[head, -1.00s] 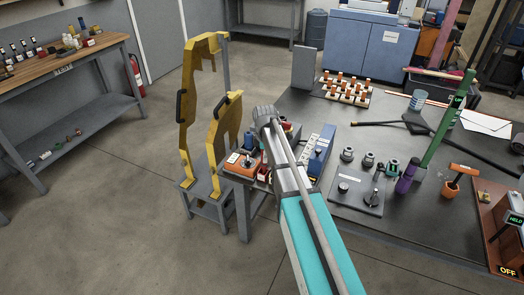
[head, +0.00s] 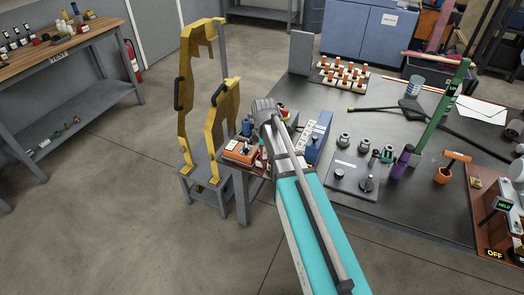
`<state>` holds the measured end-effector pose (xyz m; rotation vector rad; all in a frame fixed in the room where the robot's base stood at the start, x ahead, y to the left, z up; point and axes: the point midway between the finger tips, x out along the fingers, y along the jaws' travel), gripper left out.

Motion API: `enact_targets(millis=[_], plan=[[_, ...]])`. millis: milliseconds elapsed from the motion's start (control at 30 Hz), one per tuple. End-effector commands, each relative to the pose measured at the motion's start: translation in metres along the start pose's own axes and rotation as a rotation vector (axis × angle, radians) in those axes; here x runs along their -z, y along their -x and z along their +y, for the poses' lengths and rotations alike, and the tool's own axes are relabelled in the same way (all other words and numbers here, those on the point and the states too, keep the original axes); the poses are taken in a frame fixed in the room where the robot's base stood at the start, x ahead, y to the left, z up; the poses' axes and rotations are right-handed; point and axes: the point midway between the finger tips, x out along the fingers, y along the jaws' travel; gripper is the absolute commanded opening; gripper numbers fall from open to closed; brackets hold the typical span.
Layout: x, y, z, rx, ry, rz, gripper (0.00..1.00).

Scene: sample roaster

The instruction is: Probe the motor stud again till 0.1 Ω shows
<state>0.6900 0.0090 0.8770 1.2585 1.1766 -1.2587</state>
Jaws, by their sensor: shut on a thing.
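My arm reaches in from the bottom of the head view to the bench's left corner. Its grey ribbed wrist (head: 264,107) is over small gear there. My gripper's fingers are hidden behind the wrist and arm, so I cannot see what they touch. An orange-topped unit (head: 240,151) sits at that corner, just left of the wrist. I cannot make out the motor stud, a probe tip or any ohm reading. A small panel at the right reads HELD (head: 503,205), and a sign below it reads OFF (head: 494,253).
The dark bench (head: 425,195) holds a blue box (head: 319,137), a knobbed plate (head: 355,176), a green post (head: 446,108) and a rack of orange-topped pieces (head: 343,73). Yellow panels (head: 187,100) stand on a grey stool left of the bench. The floor at left is clear.

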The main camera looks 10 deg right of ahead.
Motion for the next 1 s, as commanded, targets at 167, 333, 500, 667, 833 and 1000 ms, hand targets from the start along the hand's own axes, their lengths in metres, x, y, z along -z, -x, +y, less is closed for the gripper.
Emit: enact_targets(millis=[167,333,500,667,833,1000], plan=[[0.000,0.000,0.000,0.000,0.000,0.000,0.00],[0.000,0.003,0.000,0.000,0.000,0.000,0.00],[0.000,0.015,0.000,0.000,0.000,0.000,0.00],[0.000,0.031,0.000,0.000,0.000,0.000,0.00],[0.000,0.038,0.000,0.000,0.000,0.000,0.00],[0.000,0.037,0.000,0.000,0.000,0.000,0.00]])
